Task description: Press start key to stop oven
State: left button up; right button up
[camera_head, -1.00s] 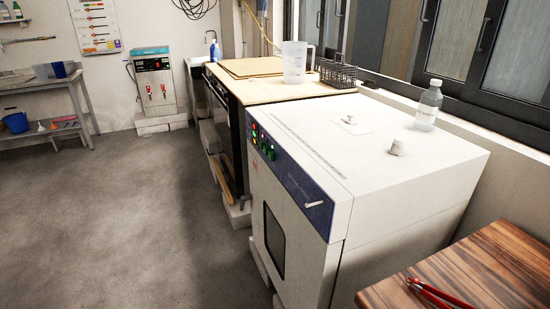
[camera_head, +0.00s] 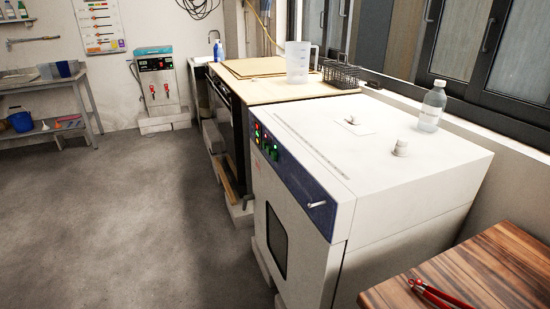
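The drying oven (camera_head: 400,210) is a white box with a blue control panel (camera_head: 300,185) along the top of its front. At the panel's far end is a cluster of small keys and lights (camera_head: 265,143), with red and green showing. They are too small to tell which one is the start key. A silver handle (camera_head: 316,204) sits at the panel's near end. A dark door window (camera_head: 276,241) shows below, and the door looks closed. Neither of my grippers is in view.
A clear bottle (camera_head: 432,106) and two small fittings stand on the oven top. A wooden table (camera_head: 490,265) with red-handled pliers (camera_head: 438,294) is at the right. A bench with a jug (camera_head: 298,62) and wire basket (camera_head: 340,75) stands behind. The floor at left is clear.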

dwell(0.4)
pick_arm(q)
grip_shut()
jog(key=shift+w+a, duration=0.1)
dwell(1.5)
